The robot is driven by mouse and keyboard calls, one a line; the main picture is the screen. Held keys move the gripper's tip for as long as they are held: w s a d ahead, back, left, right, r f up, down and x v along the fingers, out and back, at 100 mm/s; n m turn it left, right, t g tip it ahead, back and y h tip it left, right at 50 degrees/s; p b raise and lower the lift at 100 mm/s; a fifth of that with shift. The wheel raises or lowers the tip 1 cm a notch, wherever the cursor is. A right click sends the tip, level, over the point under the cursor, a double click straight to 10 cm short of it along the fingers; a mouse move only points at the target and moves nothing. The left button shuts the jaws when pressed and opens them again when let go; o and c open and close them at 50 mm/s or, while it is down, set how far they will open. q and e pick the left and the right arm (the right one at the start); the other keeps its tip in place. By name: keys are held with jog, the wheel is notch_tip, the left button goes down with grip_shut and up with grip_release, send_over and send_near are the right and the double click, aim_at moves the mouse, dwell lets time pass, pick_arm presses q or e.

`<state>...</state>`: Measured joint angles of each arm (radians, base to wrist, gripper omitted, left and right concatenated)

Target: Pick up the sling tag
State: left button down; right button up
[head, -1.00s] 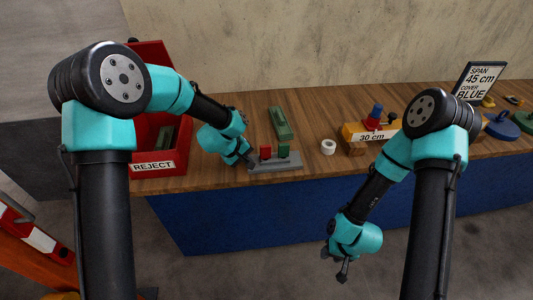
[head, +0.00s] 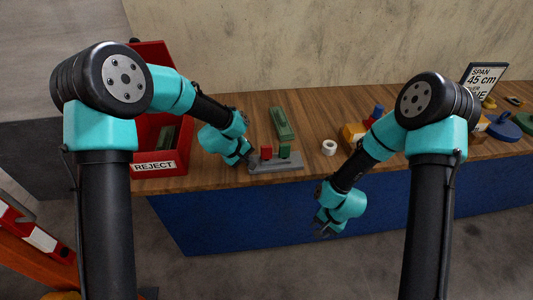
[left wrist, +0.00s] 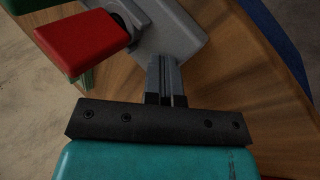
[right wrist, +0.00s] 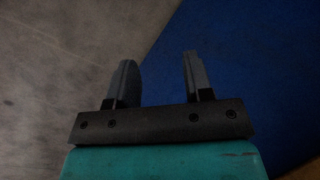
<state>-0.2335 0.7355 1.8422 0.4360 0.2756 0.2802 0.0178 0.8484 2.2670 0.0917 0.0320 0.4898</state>
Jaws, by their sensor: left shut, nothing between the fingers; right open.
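I cannot make out a thing that is surely the sling tag in any view. My left gripper (head: 247,163) is shut and empty at the left end of a grey base (head: 283,166) with a red block (head: 266,152) and a green block (head: 285,150). In the left wrist view its fingers (left wrist: 166,80) are together close to the grey base (left wrist: 172,35); whether they touch it I cannot tell. My right gripper (head: 324,231) is low in front of the bench's blue front. In the right wrist view its fingers (right wrist: 157,80) are apart and empty.
A red REJECT bin (head: 184,150) stands at the left of the wooden bench (head: 225,180). A green bar (head: 281,123) and a white ring (head: 329,147) lie near the middle. A sign (head: 487,80) stands at the back right. My right arm partly hides a yellow block (head: 353,134).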

jog(key=w+a+r+m+g, duration=0.1)
jog(key=w+a+r+m, duration=0.4)
jog(key=w+r, duration=0.2)
jog(key=m, duration=0.5)
send_near(266, 147)
jog(key=shift+s+d+f, duration=0.1)
jog(key=shift+s+d, duration=0.1)
jog(key=shift+f, duration=0.1)
jog(key=shift+y, duration=0.3)
jog(key=x, duration=0.6)
jog(key=shift+w+a+f, duration=0.15)
jog(key=shift+f, duration=0.15)
